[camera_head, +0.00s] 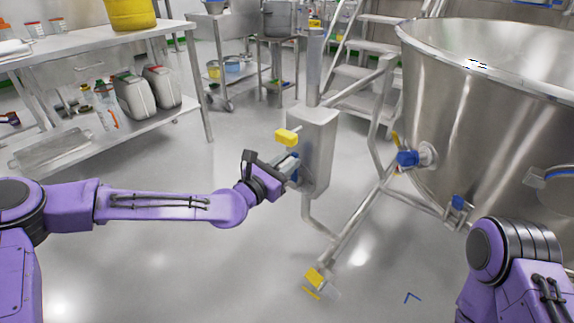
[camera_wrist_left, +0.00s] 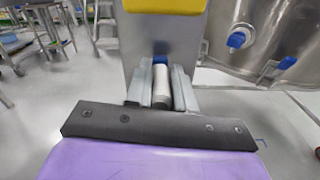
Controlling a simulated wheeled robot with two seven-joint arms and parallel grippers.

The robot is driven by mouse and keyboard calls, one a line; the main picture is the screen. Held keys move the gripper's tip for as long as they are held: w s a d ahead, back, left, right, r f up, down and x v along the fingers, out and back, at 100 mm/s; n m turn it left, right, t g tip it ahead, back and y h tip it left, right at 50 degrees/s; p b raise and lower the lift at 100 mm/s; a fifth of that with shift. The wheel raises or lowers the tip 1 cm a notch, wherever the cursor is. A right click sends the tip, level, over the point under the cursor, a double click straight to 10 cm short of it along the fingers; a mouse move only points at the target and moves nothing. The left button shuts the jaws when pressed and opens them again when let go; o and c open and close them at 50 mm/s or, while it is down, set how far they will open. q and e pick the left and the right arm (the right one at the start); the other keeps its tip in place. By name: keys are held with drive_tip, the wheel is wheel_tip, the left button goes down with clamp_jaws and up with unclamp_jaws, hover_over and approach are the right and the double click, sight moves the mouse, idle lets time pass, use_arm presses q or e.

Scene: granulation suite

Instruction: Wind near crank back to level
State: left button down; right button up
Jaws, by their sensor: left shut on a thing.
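The near crank's grey round handle (camera_wrist_left: 161,84) shows in the left wrist view, with a blue part just behind it. My left gripper (camera_head: 291,166) is shut on this handle, in front of the grey gearbox (camera_head: 318,143) on the tank frame's post. In the wrist view its two fingers (camera_wrist_left: 161,88) lie one on each side of the handle. A yellow block (camera_head: 286,137) sits at the gearbox just above my gripper. The crank's arm is mostly hidden by my gripper in the head view. My right gripper is out of view.
A large steel tank (camera_head: 482,110) with blue-handled valves (camera_head: 407,158) stands at right. A frame leg with a yellow-marked foot (camera_head: 316,277) reaches the floor near the gearbox. A steel table (camera_head: 95,48) with jugs below is at left. Steps (camera_head: 366,50) stand behind.

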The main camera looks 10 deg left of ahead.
use_arm(q)
drive_tip(key=shift+w+a+r, duration=0.1)
drive_tip(key=shift+w+a, duration=0.05)
drive_tip(key=shift+a, duration=0.05)
drive_tip(key=c, duration=1)
unclamp_jaws()
drive_tip(key=shift+o, duration=0.2)
drive_tip(key=v, duration=1)
drive_tip(key=shift+s+p, duration=0.3)
drive_tip(key=shift+p, duration=0.15)
drive_tip(key=shift+a, duration=0.1)
